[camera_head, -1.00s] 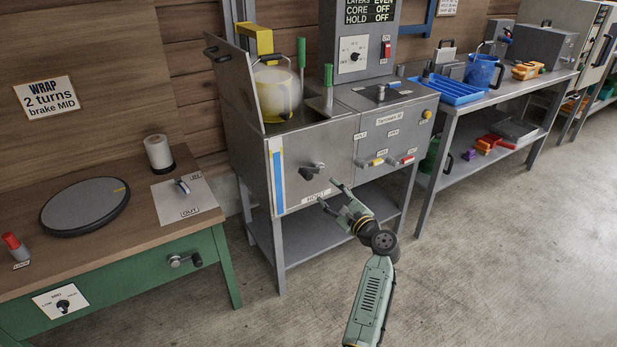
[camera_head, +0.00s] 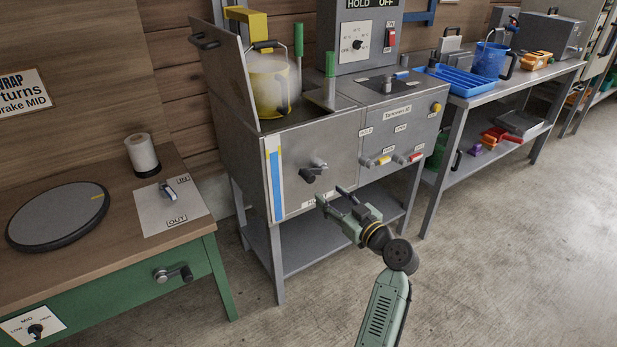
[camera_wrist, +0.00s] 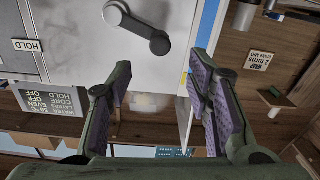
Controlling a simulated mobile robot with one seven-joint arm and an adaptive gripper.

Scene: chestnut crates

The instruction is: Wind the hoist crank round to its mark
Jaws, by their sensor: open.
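The hoist crank (camera_head: 313,172) is a small dark-handled crank on the front panel of the grey metal machine (camera_head: 290,195). In the wrist view the crank (camera_wrist: 136,27) shows large near the top, as a dark grey arm with two rounded ends. My gripper (camera_head: 330,196) is open and empty, in front of the panel, just below and right of the crank in the head view. Its fingers (camera_wrist: 160,85) stand wide apart in the wrist view, with the crank beyond them and not between the pads. The label under the crank is partly hidden by my gripper. I cannot make out a mark.
A blue and yellow strip (camera_head: 275,185) runs down the panel left of the crank. Two levers (camera_head: 376,161) stick out at the right. A green bench (camera_head: 110,285) with its own crank (camera_head: 173,273) stands left. The floor (camera_head: 500,270) at right is clear.

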